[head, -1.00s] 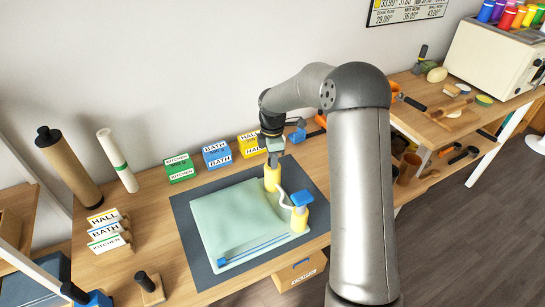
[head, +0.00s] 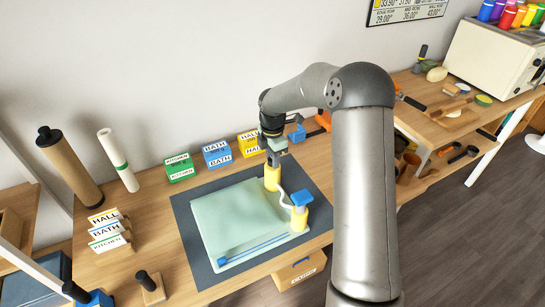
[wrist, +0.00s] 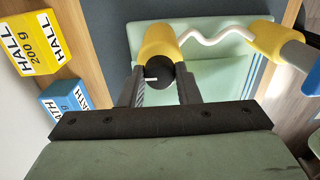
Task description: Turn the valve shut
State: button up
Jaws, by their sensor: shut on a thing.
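The valve shows in the wrist view as a yellow cylinder (wrist: 158,45) with a black round knob (wrist: 158,76) bearing a white pointer line. In the head view the yellow cylinder (head: 272,180) stands at the back right of the pale green bag. My gripper (head: 276,160) is above it and points down. In the wrist view my gripper's fingers (wrist: 160,88) are on both sides of the black knob and shut on it. The pointer line lies roughly crosswise between the fingers. Finger contact is partly hidden.
A pale green bag (head: 235,222) lies on a dark mat (head: 186,222). A white bent tube (wrist: 215,36) runs from the valve to a yellow post with a blue top (head: 302,197). Labelled blocks, including a yellow HALL block (head: 250,146) and a blue BATH block (head: 217,155), stand behind.

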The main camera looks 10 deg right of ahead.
jog(key=o, duration=1)
jog(key=shift+c, duration=0.2)
jog(key=shift+r, duration=0.1)
notch_tip(320, 180, up, 17)
jog(key=b, duration=0.1)
jog(key=shift+r, duration=0.2)
jog(key=s+f+m, duration=0.3)
jog(key=s+m, duration=0.7)
jog(key=s, duration=0.7)
jog(key=s+f+m, duration=0.3)
jog(key=s+m, duration=0.8)
jog(key=s, duration=0.7)
jog(key=shift+s+t, duration=0.3)
